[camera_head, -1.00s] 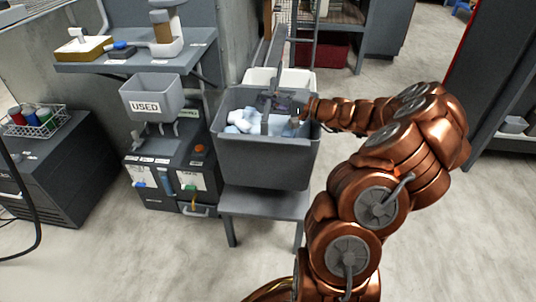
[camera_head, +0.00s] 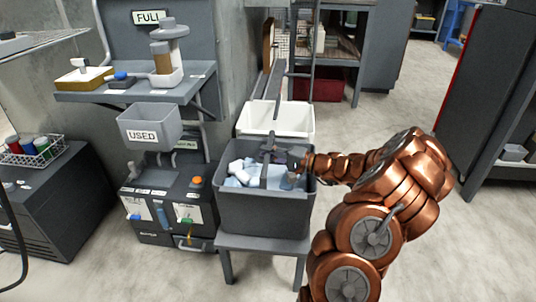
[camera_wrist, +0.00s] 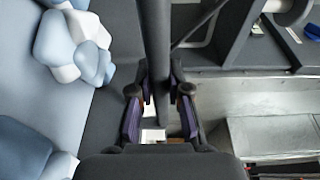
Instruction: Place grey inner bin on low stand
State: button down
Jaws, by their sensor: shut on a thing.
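The grey inner bin (camera_head: 262,213) is upright over the low stand (camera_head: 229,243) in the head view. Its underside is at or just above the stand's top; I cannot tell if it touches. Crumpled white and light-blue pieces (camera_head: 238,172) lie inside it, and they also show at the left of the wrist view (camera_wrist: 75,40). My gripper (camera_head: 272,156) is above the bin's rim, shut on the bin's grey bar handle. In the wrist view the handle (camera_wrist: 154,35) runs between the purple-padded fingers of my gripper (camera_wrist: 160,92).
A white bin (camera_head: 275,116) stands right behind the grey one. Left of it are a dark cabinet (camera_head: 155,203) and a small grey tub marked USED (camera_head: 150,125) above. A shelf (camera_head: 130,92) holds a scale-like device. Open floor (camera_head: 395,90) lies to the right.

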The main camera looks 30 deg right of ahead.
jog(key=c, duration=1.1)
grip_release()
jog(key=shift+f, duration=0.1)
jog(key=p+v, duration=0.3)
jog(key=v, duration=0.9)
